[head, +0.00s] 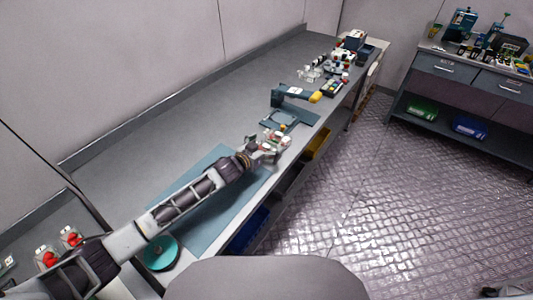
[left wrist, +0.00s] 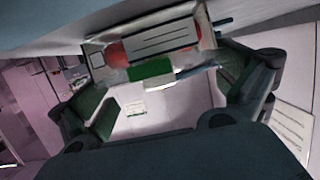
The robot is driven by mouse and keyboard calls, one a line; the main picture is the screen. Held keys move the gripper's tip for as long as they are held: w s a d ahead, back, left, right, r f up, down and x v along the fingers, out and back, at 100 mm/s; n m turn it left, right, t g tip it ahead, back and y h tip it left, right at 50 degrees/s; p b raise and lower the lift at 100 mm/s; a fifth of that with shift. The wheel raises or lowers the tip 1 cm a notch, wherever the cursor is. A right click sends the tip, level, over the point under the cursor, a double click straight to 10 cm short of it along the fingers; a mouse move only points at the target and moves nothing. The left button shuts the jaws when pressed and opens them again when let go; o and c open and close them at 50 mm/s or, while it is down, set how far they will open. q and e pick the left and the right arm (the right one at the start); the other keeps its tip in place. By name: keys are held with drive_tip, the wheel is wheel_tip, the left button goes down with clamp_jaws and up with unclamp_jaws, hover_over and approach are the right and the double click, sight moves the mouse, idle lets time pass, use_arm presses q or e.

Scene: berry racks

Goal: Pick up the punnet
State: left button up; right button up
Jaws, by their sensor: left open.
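In the left wrist view a clear punnet (left wrist: 190,35) with a white label and red contents lies ahead of my left gripper (left wrist: 160,80). The gripper's two fingers are spread, one toward each side of the punnet. I cannot tell whether either finger touches it. In the head view my left gripper (head: 271,147) is at the front part of the bench, past the far end of the blue mat. Small red and white parts show around the fingers there, but they are too small to separate clearly. My right gripper is in neither view.
The long grey bench (head: 150,150) is clear along its back. The blue mat (head: 215,215) lies under my arm. Two red-filled punnets (head: 46,256) and a teal disc (head: 161,252) are near.

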use_arm(q)
drive_tip(key=shift+c, duration=0.3)
drive_tip(key=c, duration=0.8)
drive_tip(key=shift+o, duration=0.2)
drive_tip(key=shift+r, duration=0.1)
drive_tip(key=shift+r, duration=4.95)
